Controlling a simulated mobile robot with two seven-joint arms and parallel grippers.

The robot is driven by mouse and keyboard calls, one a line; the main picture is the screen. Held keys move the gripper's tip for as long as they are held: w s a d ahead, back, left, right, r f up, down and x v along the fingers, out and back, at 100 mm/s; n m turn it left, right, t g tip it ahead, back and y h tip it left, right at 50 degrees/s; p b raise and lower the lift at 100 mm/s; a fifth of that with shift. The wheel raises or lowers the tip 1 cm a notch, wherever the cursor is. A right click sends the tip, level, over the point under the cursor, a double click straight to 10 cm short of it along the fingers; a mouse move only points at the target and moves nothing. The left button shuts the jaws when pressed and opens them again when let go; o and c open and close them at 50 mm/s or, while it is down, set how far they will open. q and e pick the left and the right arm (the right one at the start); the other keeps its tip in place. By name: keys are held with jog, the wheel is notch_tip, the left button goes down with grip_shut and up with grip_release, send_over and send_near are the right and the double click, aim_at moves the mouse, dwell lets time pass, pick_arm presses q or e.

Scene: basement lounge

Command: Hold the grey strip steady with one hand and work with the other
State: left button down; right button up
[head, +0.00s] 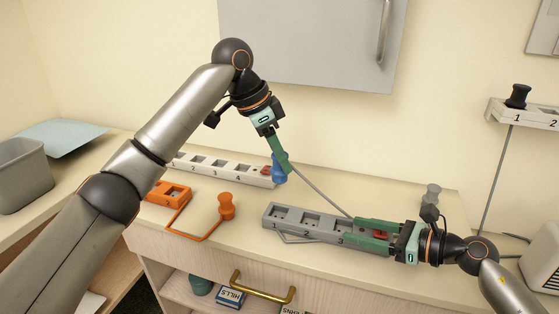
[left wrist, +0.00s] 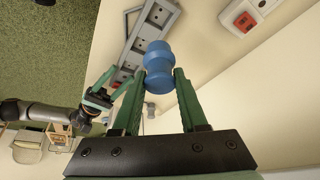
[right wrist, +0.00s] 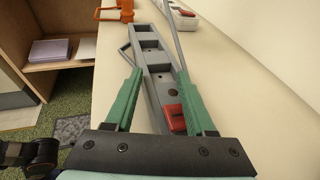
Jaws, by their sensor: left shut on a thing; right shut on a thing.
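The grey strip (head: 293,221) lies along the front of the counter, with several sockets and a red switch (right wrist: 175,117) at its right end. My right gripper (head: 362,233) is shut on the strip's right end, one finger on each side, as the right wrist view (right wrist: 160,98) also shows. My left gripper (head: 281,163) is shut on a blue plug (head: 279,176) and holds it above the counter, behind the grey strip. In the left wrist view the blue plug (left wrist: 159,68) sits between the fingertips, apart from the strip (left wrist: 152,28).
A white strip (head: 213,168) lies behind, partly hidden by my left arm. An orange strip (head: 172,192) and orange plug (head: 226,207) are at left. A grey plug (head: 433,191) stands behind my right gripper. A black plug (head: 517,95) is on a wall-side strip. A grey bin (head: 22,178) stands far left.

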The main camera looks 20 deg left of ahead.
jog(key=f, duration=0.3)
jog(key=shift+s+d, duration=0.15)
jog(key=shift+s, duration=0.2)
jog(key=o, duration=1.3)
jog(key=shift+r, duration=0.1)
pick_arm(q)
jog(key=shift+a, duration=0.15)
pick_arm(e)
jog(key=shift+s+d+r, duration=0.1)
jog(key=shift+d+r, duration=0.05)
jog(key=shift+d, duration=0.35)
pick_arm(q)
jog(key=shift+w+f, duration=0.1)
jog(key=shift+w, duration=0.1)
pick_arm(e)
jog(key=r+v, duration=0.1)
jog(key=v, duration=0.6)
jog(key=r+v, duration=0.1)
jog(key=v, duration=0.3)
jog(key=shift+a+r, duration=0.3)
pick_arm(q)
jog(key=shift+d, duration=0.2)
pick_arm(e)
jog(key=shift+d, duration=0.1)
